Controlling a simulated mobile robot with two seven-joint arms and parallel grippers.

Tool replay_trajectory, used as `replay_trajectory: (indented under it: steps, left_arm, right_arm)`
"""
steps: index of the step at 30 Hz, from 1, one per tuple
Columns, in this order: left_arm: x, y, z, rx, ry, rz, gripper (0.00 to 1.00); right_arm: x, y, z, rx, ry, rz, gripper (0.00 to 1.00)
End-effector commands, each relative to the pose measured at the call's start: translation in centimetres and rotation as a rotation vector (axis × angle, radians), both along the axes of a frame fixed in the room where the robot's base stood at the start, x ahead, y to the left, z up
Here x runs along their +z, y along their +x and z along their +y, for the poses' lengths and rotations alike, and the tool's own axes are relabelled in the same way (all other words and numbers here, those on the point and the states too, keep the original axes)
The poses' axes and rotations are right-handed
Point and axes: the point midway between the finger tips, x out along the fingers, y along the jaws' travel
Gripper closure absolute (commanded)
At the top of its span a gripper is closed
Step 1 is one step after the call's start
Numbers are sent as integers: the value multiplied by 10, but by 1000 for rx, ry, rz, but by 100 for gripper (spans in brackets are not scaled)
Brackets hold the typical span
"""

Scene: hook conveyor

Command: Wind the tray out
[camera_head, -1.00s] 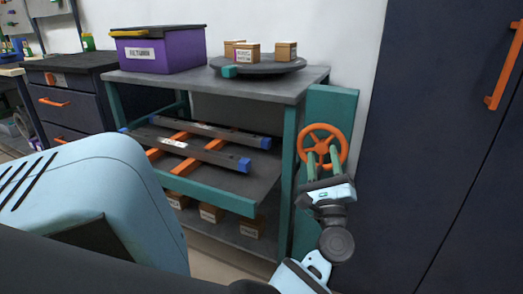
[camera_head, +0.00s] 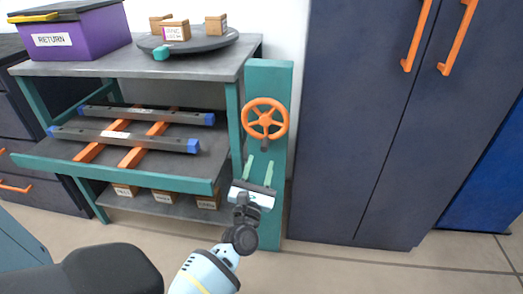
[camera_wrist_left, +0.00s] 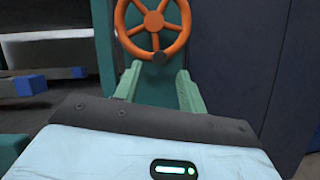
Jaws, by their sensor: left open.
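An orange handwheel (camera_head: 265,107) is mounted on the teal side panel (camera_head: 269,77) at the right of the workbench. My left gripper (camera_head: 259,163) is open and empty, with its green fingers pointing at the panel just below the wheel. In the left wrist view the wheel (camera_wrist_left: 153,22) stands above and between the fingertips (camera_wrist_left: 159,75), apart from them. The tray (camera_head: 127,158) is a dark shelf with a teal front edge under the bench top. Two grey bars with blue ends (camera_head: 125,138) lie on orange rails there. My right gripper is out of view.
A purple RETURN box (camera_head: 68,42) and a round turntable (camera_head: 193,43) with small cartons stand on the bench top. More cartons (camera_head: 165,196) sit on the lower shelf. Dark cabinets (camera_head: 385,120) stand close on the right. The floor in front (camera_head: 330,270) is clear.

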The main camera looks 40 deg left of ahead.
Motion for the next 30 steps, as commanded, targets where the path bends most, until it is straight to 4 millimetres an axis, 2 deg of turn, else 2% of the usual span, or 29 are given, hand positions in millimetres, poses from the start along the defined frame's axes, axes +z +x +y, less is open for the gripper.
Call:
replay_trajectory:
  steps: [3,9,15,22,30]
  left_arm:
    - [8,17,8,2,1,-4,59]
    - [17,37,18,2,1,-2,59]
    - [20,45,22,1,0,0,59]
    - [20,45,22,1,0,0,59]
    - [20,44,22,0,-1,-2,95]
  right_arm:
    - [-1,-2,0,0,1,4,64]
    - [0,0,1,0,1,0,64]
    - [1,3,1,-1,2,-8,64]
    - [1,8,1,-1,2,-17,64]
    - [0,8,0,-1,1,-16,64]
